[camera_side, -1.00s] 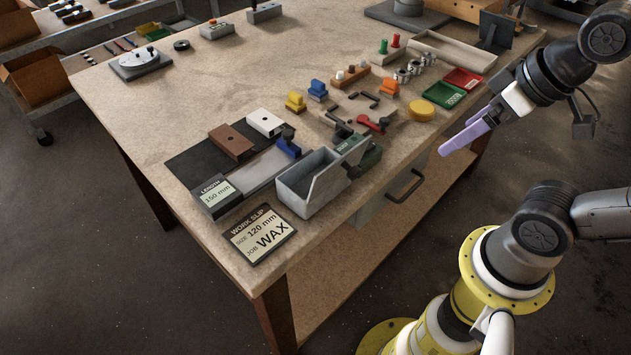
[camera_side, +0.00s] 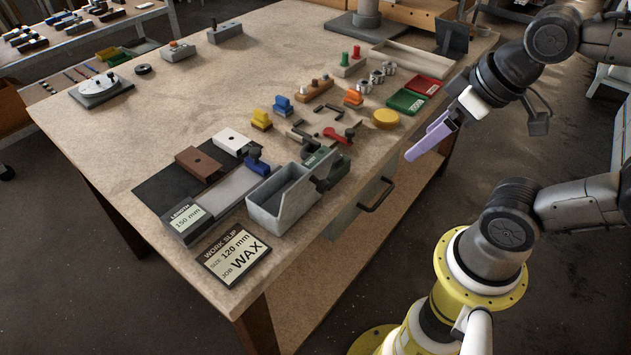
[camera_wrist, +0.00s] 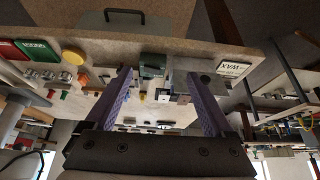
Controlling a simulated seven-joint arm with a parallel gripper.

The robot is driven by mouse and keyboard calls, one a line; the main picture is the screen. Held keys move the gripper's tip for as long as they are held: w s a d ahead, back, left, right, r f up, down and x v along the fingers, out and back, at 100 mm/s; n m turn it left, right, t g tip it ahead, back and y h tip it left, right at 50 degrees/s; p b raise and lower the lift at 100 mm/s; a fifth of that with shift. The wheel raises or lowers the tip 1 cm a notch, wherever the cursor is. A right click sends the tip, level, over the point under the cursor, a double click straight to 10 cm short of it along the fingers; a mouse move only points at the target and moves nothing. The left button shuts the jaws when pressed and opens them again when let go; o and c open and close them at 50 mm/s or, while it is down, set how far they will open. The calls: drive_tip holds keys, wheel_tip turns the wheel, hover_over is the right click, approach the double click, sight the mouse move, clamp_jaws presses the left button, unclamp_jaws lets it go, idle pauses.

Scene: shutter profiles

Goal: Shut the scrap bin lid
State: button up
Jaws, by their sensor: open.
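The scrap bin (camera_side: 270,205) is a grey open-topped box near the table's front edge, right of the work slip. Its lid (camera_side: 321,172) appears to be the grey plate standing raised and tilted at the bin's right end; the bin's inside shows. My gripper (camera_side: 410,154), with long lilac fingers, is open and empty, right of the bin and beyond the front edge near the drawer handle, well apart from the lid. In the wrist view my gripper's fingers (camera_wrist: 160,75) stand wide apart, with a grey box, probably the bin (camera_wrist: 188,64), beyond them; the lid is unclear there.
A green block (camera_side: 338,168) sits close to the lid. A red-handled clamp (camera_side: 337,136) and a yellow disc (camera_side: 386,118) lie behind. The drawer handle (camera_side: 378,195) juts from the table front. The work slip (camera_side: 234,254) lies left of the bin. The table's back middle is clear.

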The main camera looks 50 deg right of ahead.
drive_tip(key=shift+a+n, duration=0.1)
drive_tip(key=shift+n, duration=0.9)
drive_tip(key=c, duration=0.5)
drive_tip(key=shift+s+a+f+n, duration=0.1)
drive_tip(key=shift+a+n, duration=0.25)
drive_tip(key=shift+n, duration=0.55)
drive_tip(key=shift+c, duration=1.1)
drive_tip(key=a+n, duration=0.1)
drive_tip(key=n, duration=0.1)
drive_tip(key=a+n+y, duration=0.1)
drive_tip(key=n, duration=0.1)
drive_tip(key=s+a+n+y, duration=0.1)
drive_tip(key=n, duration=0.2)
drive_tip(key=shift+a+f+g, duration=0.15)
drive_tip(key=shift+f+g, duration=0.25)
clamp_jaws()
drive_tip(key=shift+w+a+f+n+t+y, duration=0.1)
drive_tip(key=shift+w+a+n+t+y, duration=0.15)
drive_tip(key=shift+a+n+y, duration=0.45)
drive_tip(key=shift+w+a+f+n+t+y, duration=0.1)
drive_tip(key=shift+a+n+t+y, duration=0.2)
drive_tip(key=shift+n, duration=0.8)
drive_tip(key=shift+w+a+f+n+t+y, duration=0.1)
drive_tip(key=shift+w+a+n+t+y, duration=0.25)
drive_tip(key=shift+n, duration=0.55)
